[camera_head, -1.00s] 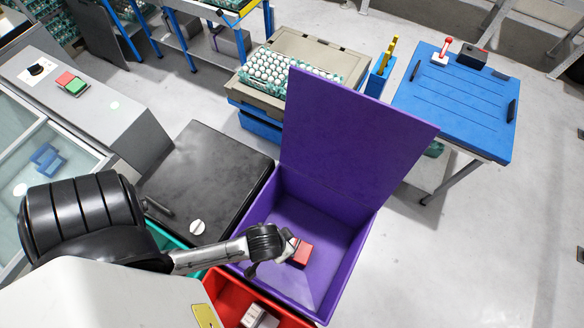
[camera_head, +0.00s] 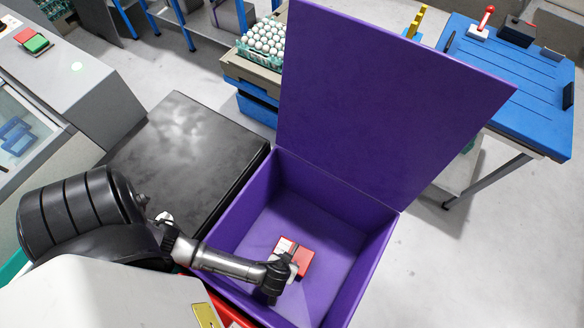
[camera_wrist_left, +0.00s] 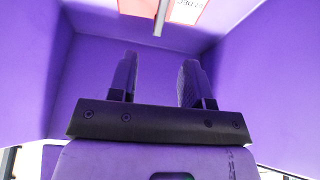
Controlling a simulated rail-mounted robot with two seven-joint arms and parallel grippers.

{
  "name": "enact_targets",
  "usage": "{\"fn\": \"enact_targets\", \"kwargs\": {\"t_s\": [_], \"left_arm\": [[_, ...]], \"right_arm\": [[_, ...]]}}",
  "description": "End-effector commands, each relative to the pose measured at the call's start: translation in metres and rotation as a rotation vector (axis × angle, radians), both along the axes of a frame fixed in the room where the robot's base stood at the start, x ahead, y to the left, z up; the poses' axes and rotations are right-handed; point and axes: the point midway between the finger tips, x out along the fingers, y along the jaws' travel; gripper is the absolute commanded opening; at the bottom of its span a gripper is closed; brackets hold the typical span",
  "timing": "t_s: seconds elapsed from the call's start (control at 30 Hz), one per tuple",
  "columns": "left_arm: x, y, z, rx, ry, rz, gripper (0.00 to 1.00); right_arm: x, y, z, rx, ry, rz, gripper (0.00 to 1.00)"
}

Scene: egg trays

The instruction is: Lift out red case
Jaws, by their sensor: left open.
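The red case (camera_head: 306,263), with a pale label on part of its top, lies on the floor of an open purple box (camera_head: 369,262). In the left wrist view, part of the red case (camera_wrist_left: 190,10) with a white lettered label shows at the top edge. My left gripper (camera_head: 290,271) reaches down into the purple box and overlaps the near left part of the case. In the left wrist view my left gripper (camera_wrist_left: 157,68) has its two fingers apart, with nothing between them. I cannot tell whether it touches the case. My right gripper is not in view.
The purple lid (camera_head: 380,100) stands upright at the box's back. A black-topped cabinet (camera_head: 190,165) stands to the left. A red bin (camera_head: 228,316) is mostly hidden in front. An egg tray (camera_head: 262,42) and a blue table (camera_head: 510,85) stand behind.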

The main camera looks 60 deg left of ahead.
Motion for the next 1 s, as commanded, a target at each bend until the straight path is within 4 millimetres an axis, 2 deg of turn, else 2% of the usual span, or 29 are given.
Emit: {"fn": "enact_targets", "kwargs": {"t_s": [0.1, 0.33, 0.5, 0.7, 1.0], "left_arm": [[0.007, 0.005, -0.024, 0.004, -0.001, 0.001, 0.45], [0.02, 0.011, -0.058, 0.001, -0.001, 0.001, 0.45], [0.025, 0.014, -0.072, 0.0, -0.001, 0.001, 0.45], [0.028, 0.016, -0.079, 0.001, -0.002, 0.002, 0.45], [0.039, 0.024, -0.115, 0.001, -0.001, 0.001, 0.45]], "right_arm": [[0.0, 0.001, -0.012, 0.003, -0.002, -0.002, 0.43], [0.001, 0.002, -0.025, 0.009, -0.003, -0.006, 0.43], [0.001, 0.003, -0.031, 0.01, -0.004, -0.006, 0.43], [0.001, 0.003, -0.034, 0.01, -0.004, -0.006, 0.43], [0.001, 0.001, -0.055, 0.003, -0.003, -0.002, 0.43]]}}
